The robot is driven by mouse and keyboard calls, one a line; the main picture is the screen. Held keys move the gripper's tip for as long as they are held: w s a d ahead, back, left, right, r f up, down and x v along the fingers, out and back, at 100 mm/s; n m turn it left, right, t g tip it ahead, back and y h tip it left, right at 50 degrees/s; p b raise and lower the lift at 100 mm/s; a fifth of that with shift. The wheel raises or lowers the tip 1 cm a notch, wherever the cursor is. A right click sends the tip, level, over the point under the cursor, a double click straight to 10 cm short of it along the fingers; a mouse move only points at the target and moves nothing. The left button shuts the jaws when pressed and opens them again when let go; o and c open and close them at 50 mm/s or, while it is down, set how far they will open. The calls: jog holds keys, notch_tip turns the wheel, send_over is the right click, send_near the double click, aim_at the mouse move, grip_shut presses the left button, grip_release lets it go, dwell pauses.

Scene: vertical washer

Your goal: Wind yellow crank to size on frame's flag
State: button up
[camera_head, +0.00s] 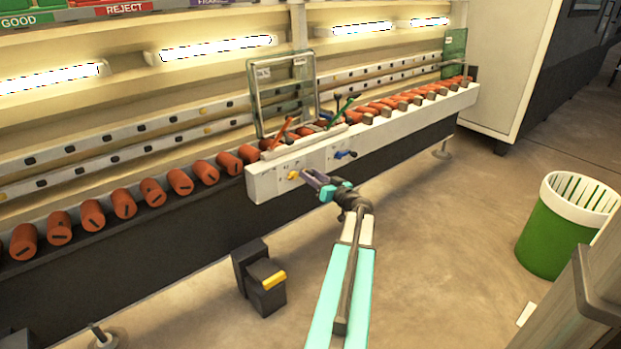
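The yellow crank (293,175) is a small knob on the front of the white control panel (262,186). My gripper (305,177) reaches in from the lower right, with its fingertips close beside the crank. Whether they touch it, and how far apart the fingers are, is too small to tell. A metal frame (252,100) with a glass pane stands upright on the washer behind the panel. A small white flag (263,73) with dark marks is at its upper left, and another pale tag (298,62) is at its upper right. Their writing is unreadable.
A blue crank (346,154) sits right of the yellow one. Orange-handled (281,133) and green-handled (341,111) levers rise above the panel. Orange rollers (152,192) line the conveyor. A black pedal box (262,285) stands on the floor below. A green bin (556,236) is far right.

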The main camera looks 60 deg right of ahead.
jog(key=shift+d, duration=0.15)
grip_shut()
jog(key=shift+a, duration=0.4)
jog(key=shift+w+d, duration=0.1)
jog(key=shift+d, duration=0.1)
jog(key=shift+f, duration=0.1)
